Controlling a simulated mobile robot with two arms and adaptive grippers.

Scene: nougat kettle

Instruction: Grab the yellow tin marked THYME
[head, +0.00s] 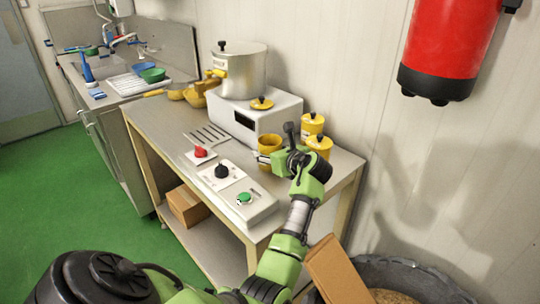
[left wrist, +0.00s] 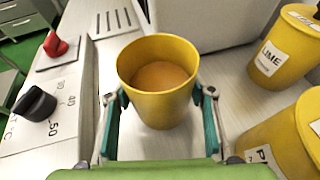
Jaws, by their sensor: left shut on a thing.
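My left gripper (left wrist: 160,96) is shut on an open yellow tin (left wrist: 158,105), one finger on each side. The tin stands upright, lidless, with orange-brown contents; no label shows on it. In the head view the same tin (head: 269,143) is at the worktop's right part, with my left gripper (head: 268,157) at it. Two lidded yellow tins stand to the right. The farther one (left wrist: 283,50) has a label reading LIME in its visible part. The nearer one (left wrist: 283,140) shows only a P. I read THYME nowhere. My right gripper is not in view.
A white box (head: 272,121) behind the held tin carries a large pot (head: 244,72) and a yellow lid (head: 262,103). A control panel (head: 232,190) with red, black and green knobs lies to the left. The wall closes off the right side.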

